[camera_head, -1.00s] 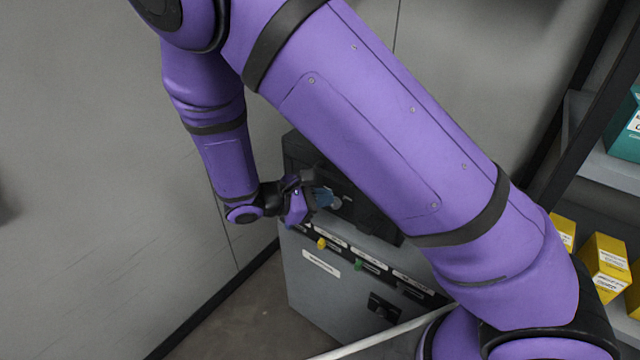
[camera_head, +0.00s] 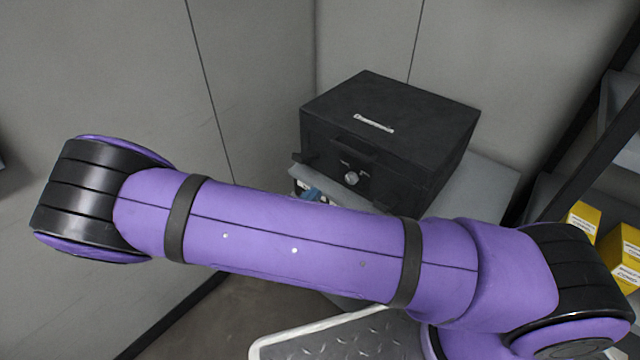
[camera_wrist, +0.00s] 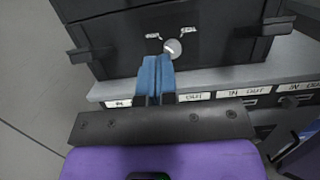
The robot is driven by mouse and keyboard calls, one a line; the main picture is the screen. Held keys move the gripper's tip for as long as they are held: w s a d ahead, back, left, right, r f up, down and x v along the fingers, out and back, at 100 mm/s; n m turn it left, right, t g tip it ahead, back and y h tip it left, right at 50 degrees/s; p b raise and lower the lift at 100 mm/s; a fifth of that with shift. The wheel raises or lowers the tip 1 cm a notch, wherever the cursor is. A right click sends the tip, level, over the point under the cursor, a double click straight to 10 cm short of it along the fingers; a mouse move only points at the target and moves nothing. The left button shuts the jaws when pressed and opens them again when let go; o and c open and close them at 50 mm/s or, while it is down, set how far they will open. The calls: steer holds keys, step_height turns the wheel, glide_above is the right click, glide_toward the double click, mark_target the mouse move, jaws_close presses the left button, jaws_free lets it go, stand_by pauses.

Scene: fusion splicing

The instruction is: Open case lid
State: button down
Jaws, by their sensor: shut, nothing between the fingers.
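The black case (camera_head: 375,135) stands on a grey cabinet, its lid (camera_head: 400,100) down. A silver round knob (camera_head: 350,178) sits on its front face, and dark tabs stick out near its front corners. In the wrist view the case front (camera_wrist: 120,35) fills the top, with the knob (camera_wrist: 173,48) at its middle. My gripper (camera_wrist: 155,62) has its blue fingers together and empty, with the tips just below and left of the knob. I cannot tell whether they touch the case.
The grey cabinet (camera_head: 490,185) under the case has a row of IN and OUT labels (camera_wrist: 195,97) on its front. Walls stand close behind and left. Yellow boxes (camera_head: 583,220) stand on a shelf at the right. A metal tread plate (camera_head: 350,340) lies at the bottom.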

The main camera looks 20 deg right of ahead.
steer(key=r+x, duration=0.2)
steer(key=x, duration=0.9)
steer(key=shift+r, duration=0.4)
steer(key=shift+a+r, duration=0.1)
